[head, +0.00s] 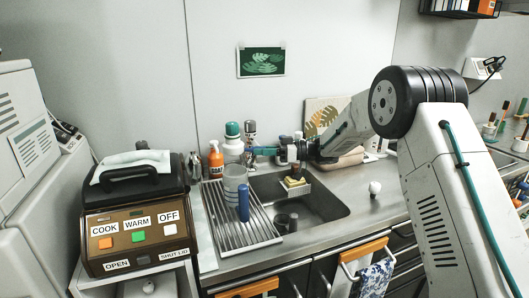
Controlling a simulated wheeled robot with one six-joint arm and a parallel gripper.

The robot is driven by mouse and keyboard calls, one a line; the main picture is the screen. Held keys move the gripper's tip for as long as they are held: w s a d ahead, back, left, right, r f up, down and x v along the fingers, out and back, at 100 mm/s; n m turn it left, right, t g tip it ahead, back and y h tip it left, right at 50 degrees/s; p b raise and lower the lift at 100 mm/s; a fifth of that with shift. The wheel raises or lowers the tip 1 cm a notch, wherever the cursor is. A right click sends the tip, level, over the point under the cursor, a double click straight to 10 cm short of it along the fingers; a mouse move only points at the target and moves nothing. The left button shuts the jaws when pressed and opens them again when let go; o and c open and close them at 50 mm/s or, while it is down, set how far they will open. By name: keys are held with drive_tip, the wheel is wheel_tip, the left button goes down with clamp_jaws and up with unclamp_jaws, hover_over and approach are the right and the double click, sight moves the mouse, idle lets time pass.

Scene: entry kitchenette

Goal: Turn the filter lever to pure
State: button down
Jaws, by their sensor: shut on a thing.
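The water filter (232,143), a white body with a teal cap, stands behind the sink's left end. A metal tap (250,131) is right beside it. My arm reaches in from the right, and my gripper (264,151) points left at the filter and tap. It is shut at what looks like the filter lever, over the back edge of the sink. The lever is small and mostly hidden by the fingers, so its setting and any markings cannot be read.
A drying rack (262,232) holds a clear container (235,180) and a blue bottle (244,204) below my gripper. An orange soap bottle (215,160) stands left of the filter. A sponge holder (294,184) sits in the sink (333,208). A cooker (137,215) is at left.

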drive_tip(key=shift+r, duration=0.15)
drive_tip(key=c, duration=1.3)
unclamp_jaws()
drive_tip(key=shift+a, duration=0.2)
drive_tip(key=shift+d, duration=0.1)
drive_tip(key=shift+d, duration=0.1)
drive_tip(key=d, duration=0.7)
drive_tip(key=shift+s+d, duration=0.25)
drive_tip(key=shift+d, duration=0.05)
